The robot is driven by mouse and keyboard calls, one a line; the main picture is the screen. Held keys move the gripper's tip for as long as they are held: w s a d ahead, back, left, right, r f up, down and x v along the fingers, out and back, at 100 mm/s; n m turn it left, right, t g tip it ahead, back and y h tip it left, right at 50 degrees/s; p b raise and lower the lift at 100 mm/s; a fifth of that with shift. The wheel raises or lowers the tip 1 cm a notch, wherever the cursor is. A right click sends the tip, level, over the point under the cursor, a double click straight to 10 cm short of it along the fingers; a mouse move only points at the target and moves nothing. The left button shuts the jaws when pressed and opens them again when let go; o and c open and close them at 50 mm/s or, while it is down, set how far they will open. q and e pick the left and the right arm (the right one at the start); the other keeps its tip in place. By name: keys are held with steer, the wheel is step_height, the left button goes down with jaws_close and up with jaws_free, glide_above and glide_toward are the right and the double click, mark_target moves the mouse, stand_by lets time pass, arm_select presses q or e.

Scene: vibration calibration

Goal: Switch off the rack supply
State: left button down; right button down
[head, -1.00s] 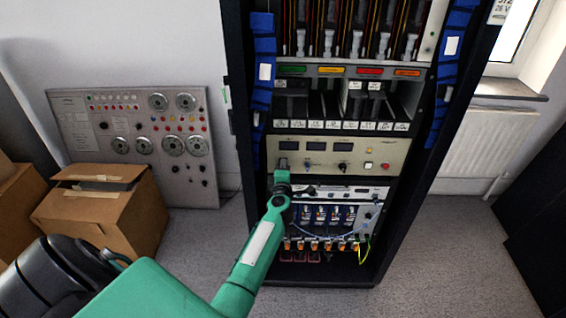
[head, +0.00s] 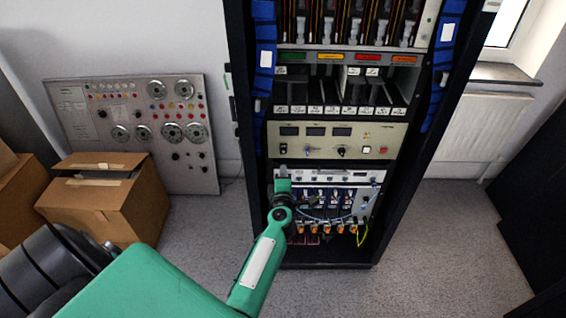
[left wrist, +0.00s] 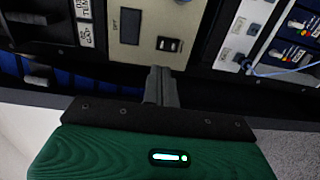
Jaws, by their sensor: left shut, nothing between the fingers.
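The rack supply is a beige panel (head: 365,151) in the middle of the tall rack, with three dark displays, knobs, and a pale and a red button at its right. A small dark rocker switch (head: 283,149) sits at its left end, below the first display. In the left wrist view the same switch (left wrist: 168,45) shows beside a display on the panel (left wrist: 130,48). My left gripper (head: 282,172) is shut and empty, just below the switch in the head view. Its closed fingers (left wrist: 160,82) point at the panel. I cannot tell which way the rocker is tipped. My right gripper is out of view.
A white unit with blue modules and loose cables (head: 330,196) sits below the supply. Black slotted modules (head: 345,90) are above it. Cardboard boxes (head: 105,200) and a grey instrument panel (head: 140,130) stand at the left. The floor right of the rack is clear.

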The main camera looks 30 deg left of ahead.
arm_select(q)
steer(key=shift+v, duration=1.6)
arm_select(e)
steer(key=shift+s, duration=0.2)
arm_select(q)
steer(key=shift+a+r, duration=0.1)
steer(key=shift+r, duration=0.05)
